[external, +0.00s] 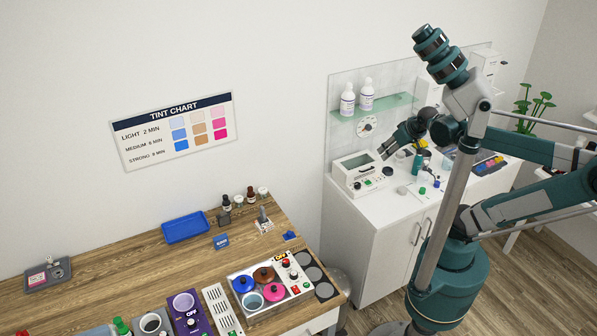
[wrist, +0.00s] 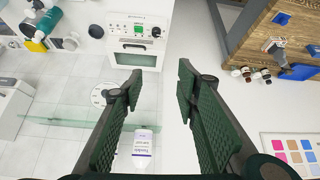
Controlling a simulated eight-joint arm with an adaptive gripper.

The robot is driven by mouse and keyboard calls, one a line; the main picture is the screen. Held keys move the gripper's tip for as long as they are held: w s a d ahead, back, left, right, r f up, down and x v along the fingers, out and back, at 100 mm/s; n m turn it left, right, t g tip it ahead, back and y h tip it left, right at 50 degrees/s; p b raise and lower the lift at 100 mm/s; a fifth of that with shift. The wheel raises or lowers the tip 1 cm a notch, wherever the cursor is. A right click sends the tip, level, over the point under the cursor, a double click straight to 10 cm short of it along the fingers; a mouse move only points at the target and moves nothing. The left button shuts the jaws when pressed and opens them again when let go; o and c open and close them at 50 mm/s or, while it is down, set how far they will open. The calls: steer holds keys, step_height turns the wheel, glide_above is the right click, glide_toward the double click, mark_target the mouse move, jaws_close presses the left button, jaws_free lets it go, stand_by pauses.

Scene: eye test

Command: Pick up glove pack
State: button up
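A small blue pack with pale lettering (external: 221,241) lies on the wooden table in the external view, in front of the blue tray; it looks like the glove pack, but the print is too small to read. My gripper (external: 386,151) is far to its right, above the white cabinet by the white box-shaped device. In the wrist view my gripper (wrist: 158,82) is open, with nothing between its fingers. A blue item at the right edge of the wrist view (wrist: 314,50) may be the same pack; I cannot tell for sure.
The pack lies near a blue tray (external: 186,227), small bottles (external: 238,199) and a grey clipper-like tool (external: 263,215). Coloured pots (external: 264,274) stand in front. The white device (external: 358,174) and glass shelf (external: 374,107) are close to my gripper. The table's left middle is clear.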

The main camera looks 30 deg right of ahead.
steer(key=w+a+r+n+g+y, duration=0.1)
steer(key=w+a+n, duration=0.2)
steer(key=w+a, duration=0.45)
steer(key=w+a+r+n+g, duration=0.1)
steer(key=w+a+r+n, duration=0.1)
steer(key=w+a, duration=0.55)
steer(key=w+a+f+n+g+b, duration=0.15)
steer(key=w+a, duration=0.25)
steer(key=a, duration=0.6)
steer(key=w+a+f+n+g, duration=0.1)
steer(key=w+a+f+n, duration=0.2)
steer(key=a, duration=0.6)
steer(key=n+g+h+b, duration=0.1)
steer(key=n+g, duration=0.1)
steer(key=n, duration=0.6)
glide_above(220, 237)
steer(key=f, duration=2.5)
steer(key=shift+d+f, duration=0.2)
steer(key=shift+f, duration=0.2)
steer(key=shift+s+a+f, duration=0.1)
steer(key=shift+a+f, duration=0.05)
steer(key=shift+f, duration=0.1)
